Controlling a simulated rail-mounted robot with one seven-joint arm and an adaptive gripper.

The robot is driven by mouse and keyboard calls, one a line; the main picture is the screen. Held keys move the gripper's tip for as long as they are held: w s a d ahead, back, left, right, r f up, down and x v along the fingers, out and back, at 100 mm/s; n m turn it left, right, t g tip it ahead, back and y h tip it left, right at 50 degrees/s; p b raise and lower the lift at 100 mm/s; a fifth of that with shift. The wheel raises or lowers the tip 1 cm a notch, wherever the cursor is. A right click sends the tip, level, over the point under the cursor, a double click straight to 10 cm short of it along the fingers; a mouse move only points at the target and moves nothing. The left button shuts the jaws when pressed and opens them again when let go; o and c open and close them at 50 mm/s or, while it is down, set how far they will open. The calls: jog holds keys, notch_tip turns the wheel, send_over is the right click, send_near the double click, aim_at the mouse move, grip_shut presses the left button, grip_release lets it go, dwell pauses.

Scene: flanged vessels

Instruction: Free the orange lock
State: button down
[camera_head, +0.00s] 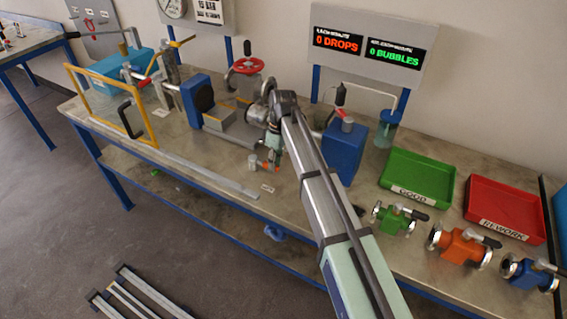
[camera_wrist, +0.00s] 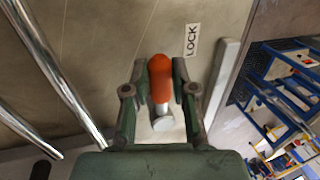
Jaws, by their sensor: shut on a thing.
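The orange lock is a rounded orange grip on a silver pin, and it shows in the wrist view (camera_wrist: 160,80) beside a white label reading LOCK (camera_wrist: 192,40). In the head view only a small orange bit of the lock (camera_head: 264,165) shows at my gripper (camera_head: 272,157). In the wrist view my gripper (camera_wrist: 159,70) has one finger on each side of the orange grip and is shut on it. The silver end of the pin points toward my palm. How the pin sits in its base is hidden.
A red handwheel (camera_head: 248,65) and a blue block (camera_head: 345,150) stand close to my arm. A yellow-framed guard (camera_head: 105,110) stands at left. Green (camera_head: 420,170) and red (camera_head: 500,205) trays and several small valves are at right. The bench front has a grey rail (camera_head: 210,175).

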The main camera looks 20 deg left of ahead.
dwell(0.3)
jog(key=c, duration=0.9)
grip_release()
jog(key=shift+w, duration=0.1)
jog(key=shift+c, duration=0.2)
jog(key=v, duration=1.2)
jog(key=shift+a+f, duration=0.1)
jog(key=shift+a, duration=0.05)
